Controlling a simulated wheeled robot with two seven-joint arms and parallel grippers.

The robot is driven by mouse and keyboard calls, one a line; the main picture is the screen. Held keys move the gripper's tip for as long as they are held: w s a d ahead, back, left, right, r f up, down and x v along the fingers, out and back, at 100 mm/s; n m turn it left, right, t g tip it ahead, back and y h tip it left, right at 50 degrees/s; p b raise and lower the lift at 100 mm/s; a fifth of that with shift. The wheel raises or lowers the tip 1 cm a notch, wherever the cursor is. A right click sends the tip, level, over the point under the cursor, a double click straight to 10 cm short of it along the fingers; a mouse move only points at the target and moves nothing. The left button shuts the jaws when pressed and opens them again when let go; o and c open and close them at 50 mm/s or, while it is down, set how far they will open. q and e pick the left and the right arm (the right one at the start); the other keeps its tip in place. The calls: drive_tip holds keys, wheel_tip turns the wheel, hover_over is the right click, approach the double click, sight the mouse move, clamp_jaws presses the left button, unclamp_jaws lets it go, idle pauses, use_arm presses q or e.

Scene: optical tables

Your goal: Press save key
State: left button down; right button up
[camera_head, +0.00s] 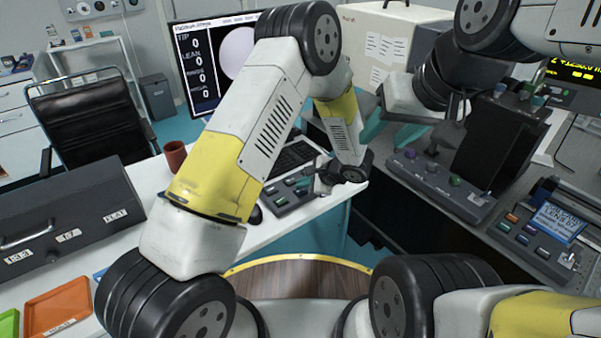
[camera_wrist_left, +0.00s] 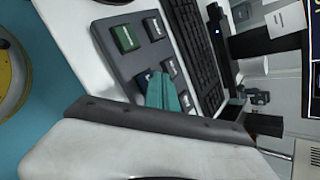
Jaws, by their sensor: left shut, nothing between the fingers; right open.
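A grey keypad (camera_head: 292,197) with several keys lies on the white desk beside the keyboard. It also shows in the left wrist view (camera_wrist_left: 112,52), with a green key (camera_wrist_left: 125,37), grey keys and a dark blue key (camera_wrist_left: 143,78) partly covered by my fingers. I cannot read the labels, so I cannot tell which is the save key. My left gripper (camera_wrist_left: 168,93) is shut and empty, with its teal fingertips over the keypad among the lower keys. I cannot tell whether they touch a key. My right gripper (camera_head: 391,131) is open and empty, away from the keypad.
The black keyboard (camera_head: 290,158) and a monitor (camera_head: 205,60) are behind the keypad. A brown cup (camera_head: 175,156) stands on the desk to the left. A knob panel (camera_head: 437,184) and another key panel with a screen (camera_head: 548,225) are on the right-hand table.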

sight(303, 192)
use_arm(q)
drive_tip(key=shift+f, duration=0.45)
idle(0.6)
drive_tip(key=shift+r, duration=0.85)
drive_tip(key=shift+r, duration=0.15)
drive_tip(key=shift+r, duration=2.4)
